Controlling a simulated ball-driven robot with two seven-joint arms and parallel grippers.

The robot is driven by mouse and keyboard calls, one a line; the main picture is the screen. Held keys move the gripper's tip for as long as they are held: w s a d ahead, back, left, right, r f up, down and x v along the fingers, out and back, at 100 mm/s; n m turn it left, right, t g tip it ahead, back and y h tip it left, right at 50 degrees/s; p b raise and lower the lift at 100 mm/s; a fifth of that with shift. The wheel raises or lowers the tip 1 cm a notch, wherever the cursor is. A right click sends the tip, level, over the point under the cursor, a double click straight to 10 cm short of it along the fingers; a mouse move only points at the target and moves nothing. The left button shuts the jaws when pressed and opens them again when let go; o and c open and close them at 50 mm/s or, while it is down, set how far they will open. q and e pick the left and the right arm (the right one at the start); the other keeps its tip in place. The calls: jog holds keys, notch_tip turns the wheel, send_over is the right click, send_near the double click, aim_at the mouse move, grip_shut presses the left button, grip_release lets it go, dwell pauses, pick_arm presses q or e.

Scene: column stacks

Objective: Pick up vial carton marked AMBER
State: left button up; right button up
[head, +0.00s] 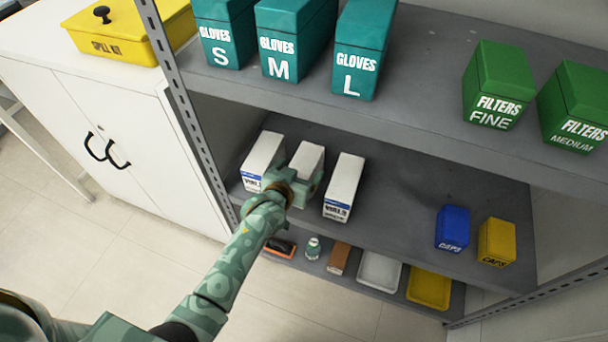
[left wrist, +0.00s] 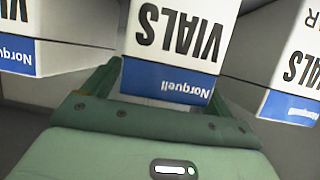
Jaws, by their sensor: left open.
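Three white vial cartons with blue bands stand in a row on the middle shelf: a left one (head: 263,155), a middle one (head: 307,160) and a right one (head: 344,183). My left gripper (head: 300,187) is in front of the middle carton and partly hides it. In the left wrist view, the centre carton (left wrist: 175,75) shows "VIALS" upside down, with green fingers at either side of its lower end. It shows no readable variant word. I cannot read AMBER anywhere. My right gripper is not in view.
Teal glove boxes (head: 291,45) and green filter boxes (head: 497,85) stand on the shelf above. Blue (head: 453,228) and yellow (head: 497,242) caps boxes stand right on the middle shelf. Trays (head: 379,272) and small items lie below. The shelf upright (head: 190,110) is at the left.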

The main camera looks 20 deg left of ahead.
pick_arm(q)
jog(key=c, duration=1)
jog(key=shift+r, duration=0.1)
jog(key=c, duration=0.4)
jog(key=shift+r, duration=0.1)
